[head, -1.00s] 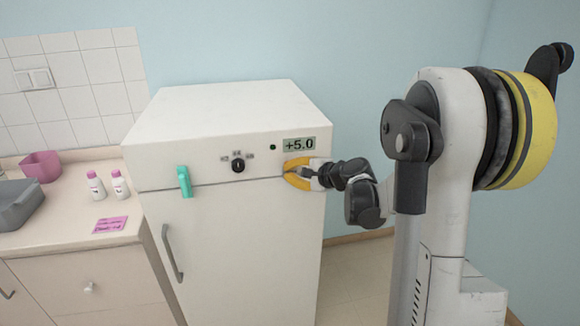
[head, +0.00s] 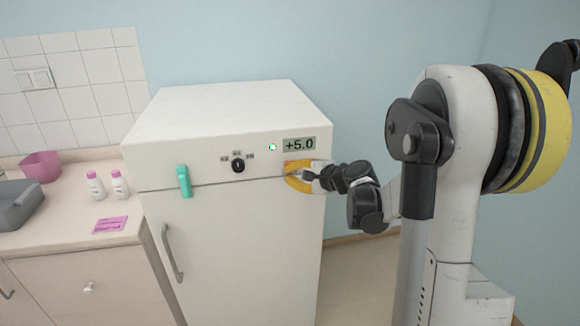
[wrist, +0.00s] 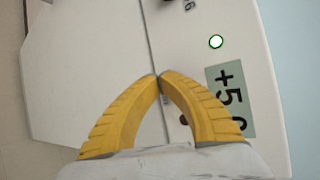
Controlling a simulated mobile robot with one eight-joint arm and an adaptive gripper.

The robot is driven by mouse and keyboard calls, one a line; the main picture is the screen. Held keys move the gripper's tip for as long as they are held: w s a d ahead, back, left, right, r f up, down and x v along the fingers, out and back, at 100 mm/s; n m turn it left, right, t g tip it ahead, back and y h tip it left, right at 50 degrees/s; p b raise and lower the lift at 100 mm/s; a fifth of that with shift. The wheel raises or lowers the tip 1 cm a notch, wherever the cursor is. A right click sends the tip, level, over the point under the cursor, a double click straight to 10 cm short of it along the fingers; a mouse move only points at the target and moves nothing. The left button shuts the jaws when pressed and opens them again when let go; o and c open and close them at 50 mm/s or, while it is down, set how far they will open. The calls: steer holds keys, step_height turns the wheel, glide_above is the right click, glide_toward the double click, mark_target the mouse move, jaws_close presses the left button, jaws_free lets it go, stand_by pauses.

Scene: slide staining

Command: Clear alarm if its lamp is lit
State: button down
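The fridge (head: 230,110) stands in front of me with a panel along its upper front. A small round lamp (head: 272,147) left of the display shows bright white-green; it also glows in the wrist view (wrist: 216,42). The display (head: 299,144) reads +5.0 and is partly cut off by a finger in the wrist view (wrist: 232,90). My gripper (head: 288,173) is in front of the panel below the display. In the wrist view its yellow fingertips (wrist: 160,76) meet with nothing between them. A small dark round spot (wrist: 183,120) shows behind the fingers.
A black knob (head: 238,165) with small labels is left of the lamp. A teal piece (head: 184,181) hangs at the panel's left. The counter (head: 60,220) holds two bottles (head: 96,186), a pink note (head: 110,224), a pink container (head: 41,165) and a grey tray (head: 18,204).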

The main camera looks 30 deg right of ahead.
steer(key=s, duration=0.2)
steer(key=s+a, duration=0.1)
steer(key=s, duration=0.1)
steer(key=shift+s+a, duration=0.2)
steer(key=shift+s, duration=0.15)
stand_by(0.8)
steer(key=s+a+r+n+g, duration=0.1)
steer(key=s+a+n+g, duration=0.3)
steer(key=s+a+n, duration=0.7)
steer(key=s+a+f+n+g+h, duration=0.1)
steer(key=s+a+n, duration=0.2)
steer(key=s, duration=0.4)
steer(key=s+a+f+n+g+h, duration=0.1)
steer(key=s+a+n+h, duration=0.1)
steer(key=s, duration=0.5)
steer(key=shift+s+a+n+h+b, duration=0.25)
steer(key=shift+a+n, duration=0.25)
steer(key=shift+n, duration=0.4)
